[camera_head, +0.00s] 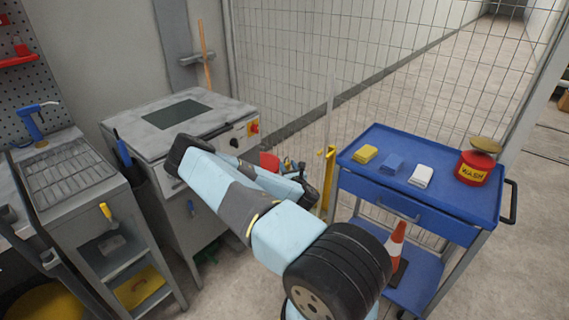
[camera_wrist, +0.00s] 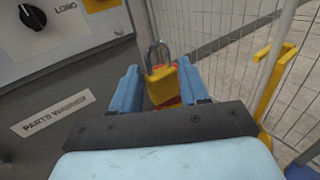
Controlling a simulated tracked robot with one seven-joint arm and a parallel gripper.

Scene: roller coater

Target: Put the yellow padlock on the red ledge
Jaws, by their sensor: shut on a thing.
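The yellow padlock (camera_wrist: 162,85), with a grey metal shackle on top, is upright between the blue fingers of my gripper (camera_wrist: 160,80) in the wrist view. My gripper is shut on it. A red surface (camera_wrist: 172,101), which looks like the red ledge, shows just behind and below the padlock and is mostly hidden by it. I cannot tell whether they touch. In the head view a red piece (camera_head: 268,161) shows beside the grey machine, just beyond my arm. My arm hides most of the gripper there, and the padlock is not clear.
The grey parts washer (camera_head: 190,120) stands close on the left, with a black knob in the wrist view (camera_wrist: 32,15). A wire mesh fence (camera_head: 300,60) is behind. A yellow post (camera_head: 328,178) and a blue cart (camera_head: 440,188) with cloths and a red can stand right.

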